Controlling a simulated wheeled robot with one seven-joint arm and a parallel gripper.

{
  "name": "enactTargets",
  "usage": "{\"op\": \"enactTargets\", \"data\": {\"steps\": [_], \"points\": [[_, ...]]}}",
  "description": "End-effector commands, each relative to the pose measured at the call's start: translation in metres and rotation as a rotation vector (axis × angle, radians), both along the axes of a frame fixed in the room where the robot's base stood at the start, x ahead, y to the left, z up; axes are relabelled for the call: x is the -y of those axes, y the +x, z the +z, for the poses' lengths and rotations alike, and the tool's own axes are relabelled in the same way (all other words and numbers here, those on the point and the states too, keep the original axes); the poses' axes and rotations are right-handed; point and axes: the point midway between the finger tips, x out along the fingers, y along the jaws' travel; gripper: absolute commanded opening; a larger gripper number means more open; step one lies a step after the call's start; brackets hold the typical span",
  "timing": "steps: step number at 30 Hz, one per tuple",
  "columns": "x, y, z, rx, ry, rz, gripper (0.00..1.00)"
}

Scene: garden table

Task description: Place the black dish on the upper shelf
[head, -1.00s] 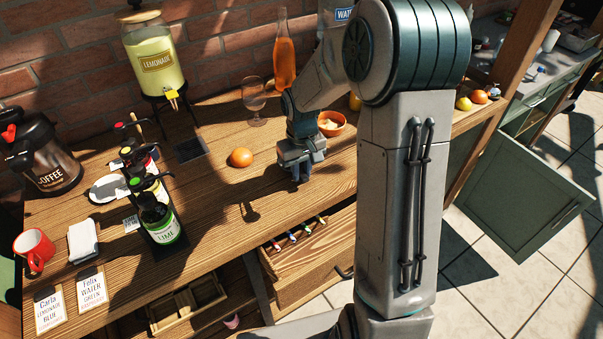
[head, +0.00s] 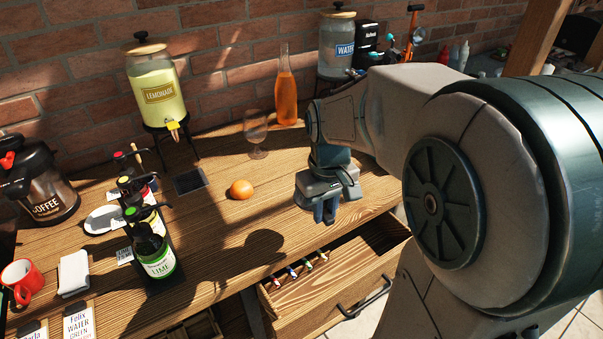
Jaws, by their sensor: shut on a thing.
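My gripper (head: 325,208) hangs over the front part of the wooden table, fingers pointing down, to the right of the orange and above the open drawer's back edge. It is shut, but what it holds is mostly hidden by the gripper body. A dark curved edge shows at its left side; I cannot tell if this is the black dish. I see no other thing that is clearly a black dish. No upper shelf can be made out for certain.
The drawer (head: 330,275) is open below the table edge. An orange (head: 241,189), a wine glass (head: 256,132), an orange bottle (head: 286,95) and a syrup bottle rack stand left of my gripper. Lemonade (head: 157,92) and water (head: 337,48) dispensers stand behind. My arm hides the right side.

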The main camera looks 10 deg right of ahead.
Motion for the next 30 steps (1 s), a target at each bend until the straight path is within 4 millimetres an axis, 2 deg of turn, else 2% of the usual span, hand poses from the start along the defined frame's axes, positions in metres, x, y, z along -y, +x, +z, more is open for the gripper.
{"op": "enactTargets", "data": {"steps": [4,8,14,21,25,30], "points": [[0.000,0.000,0.001,0.000,0.001,-0.006,0.00],[0.000,0.016,-0.001,-0.002,0.003,-0.041,0.00],[-0.003,0.066,-0.014,-0.005,0.007,-0.172,0.00],[-0.011,0.131,-0.040,-0.004,0.005,-0.357,0.00],[-0.014,0.156,-0.054,-0.002,0.003,-0.433,0.00],[-0.018,0.173,-0.065,0.000,0.001,-0.493,0.00]]}}
